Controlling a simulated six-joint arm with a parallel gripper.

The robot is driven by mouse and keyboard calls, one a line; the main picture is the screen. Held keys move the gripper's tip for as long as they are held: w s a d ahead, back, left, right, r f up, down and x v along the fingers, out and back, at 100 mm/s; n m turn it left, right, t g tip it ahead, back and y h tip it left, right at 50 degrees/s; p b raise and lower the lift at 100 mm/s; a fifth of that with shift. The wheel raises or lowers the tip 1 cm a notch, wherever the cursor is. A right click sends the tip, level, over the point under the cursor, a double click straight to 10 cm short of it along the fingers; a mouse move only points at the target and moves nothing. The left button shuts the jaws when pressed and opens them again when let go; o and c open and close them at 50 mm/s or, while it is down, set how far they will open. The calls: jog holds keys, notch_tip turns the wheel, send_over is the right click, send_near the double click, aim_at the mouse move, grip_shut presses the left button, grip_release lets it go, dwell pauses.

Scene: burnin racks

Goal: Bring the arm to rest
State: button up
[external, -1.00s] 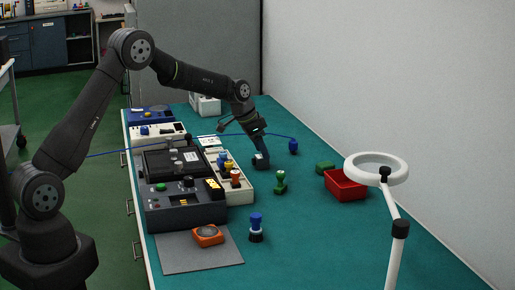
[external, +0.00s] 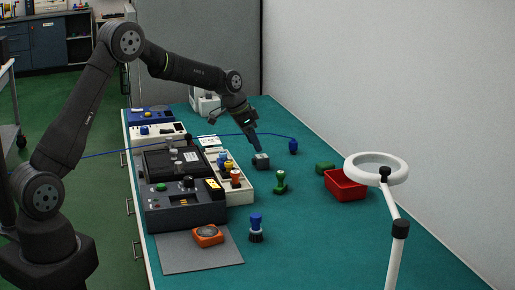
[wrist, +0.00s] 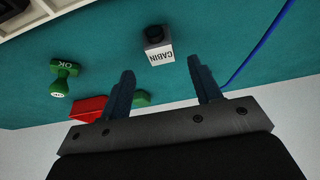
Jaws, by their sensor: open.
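My gripper (external: 256,148) is open and empty, tilted downward above the teal bench. In the wrist view its two blue-grey fingers (wrist: 163,84) stand wide apart. A small block with a white face marked CABIN and a dark knob (wrist: 158,46) is on the bench beyond the fingertips, apart from them. In the external view this grey block (external: 261,161) sits on the bench just below my fingertips.
A green stamp (external: 281,182), a red bin (external: 345,185), a green block (external: 325,168) and a blue-topped stamp (external: 256,228) stand on the bench. Dark equipment (external: 185,211) and a white tray (external: 238,193) line the left. A ring lamp (external: 376,158) rises at right. A blue cable (external: 225,136) crosses the bench.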

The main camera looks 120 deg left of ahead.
aim_at(262, 156)
jog(key=v, duration=0.6)
jog(key=x, duration=1.2)
jog(key=shift+f, duration=0.35)
jog(key=shift+w+a+r, duration=0.15)
jog(key=shift+a+r, duration=0.05)
jog(key=shift+r, duration=0.05)
notch_tip(262, 156, up, 4)
jog(key=shift+d+f, duration=0.1)
jog(key=shift+f, duration=0.1)
jog(key=w+d+r, duration=0.7)
jog(key=d, duration=0.2)
jog(key=w+d+m+t+h, duration=0.15)
jog(key=w+d+m, duration=0.35)
jog(key=w+d, duration=0.8)
jog(key=w+d+m+h, duration=0.3)
jog(key=w+d, duration=0.5)
jog(key=d, duration=0.9)
jog(key=shift+m+y, duration=0.5)
jog(key=shift+y, duration=0.15)
jog(key=a+f, duration=0.1)
jog(key=a, duration=0.2)
jog(key=a+f, duration=0.2)
jog(key=a, duration=0.1)
jog(key=s+a+f, duration=0.1)
jog(key=a+f, duration=0.1)
jog(key=a, duration=0.1)
jog(key=shift+f, duration=0.2)
jog(key=shift+a+f, duration=0.35)
jog(key=shift+a, duration=0.25)
